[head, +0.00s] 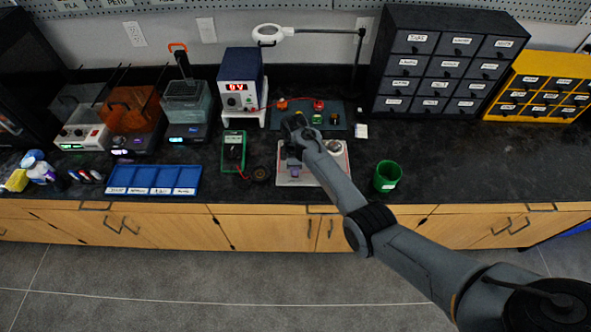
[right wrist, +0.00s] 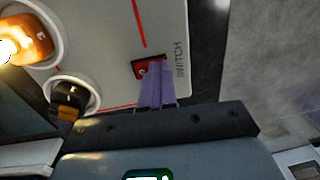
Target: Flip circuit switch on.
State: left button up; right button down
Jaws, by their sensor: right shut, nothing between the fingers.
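The white circuit board (head: 337,160) lies on the black counter, partly hidden by my right arm. In the right wrist view the board (right wrist: 105,35) has red lines and printed lettering beside a small switch (right wrist: 139,69) with a red part in a black frame. My right gripper (head: 294,172) is shut and empty over the board. Its purple fingertips (right wrist: 155,80) reach the switch and cover part of it; I cannot tell whether they touch it. A glowing orange bulb (right wrist: 28,42) sits in a white ring on the board. My left gripper is not in view.
A green multimeter (head: 233,150) lies left of the board and a green cup (head: 387,176) stands to its right. A power supply (head: 241,85) and a dark tray with coloured parts (head: 335,116) are behind. A blue tray (head: 153,179) lies farther left.

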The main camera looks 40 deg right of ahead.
jog(key=shift+w+d+f+b, duration=0.25)
jog(key=shift+d+f+b, duration=0.05)
jog(key=shift+d, duration=0.05)
jog(key=shift+w+d+r, duration=0.2)
jog(key=shift+w+r, duration=0.05)
jog(key=shift+w, duration=0.1)
jog(key=shift+r, duration=0.15)
jog(key=shift+r+p, duration=0.55)
jog(key=shift+p, duration=0.15)
notch_tip(320, 180, up, 3)
jog(key=p, duration=0.3)
jog(key=shift+w+d+r, duration=0.1)
jog(key=shift+d, duration=0.05)
notch_tip(320, 180, up, 9)
jog(key=w+p, duration=0.1)
jog(key=shift+d+r, duration=0.2)
jog(key=shift+d, duration=0.15)
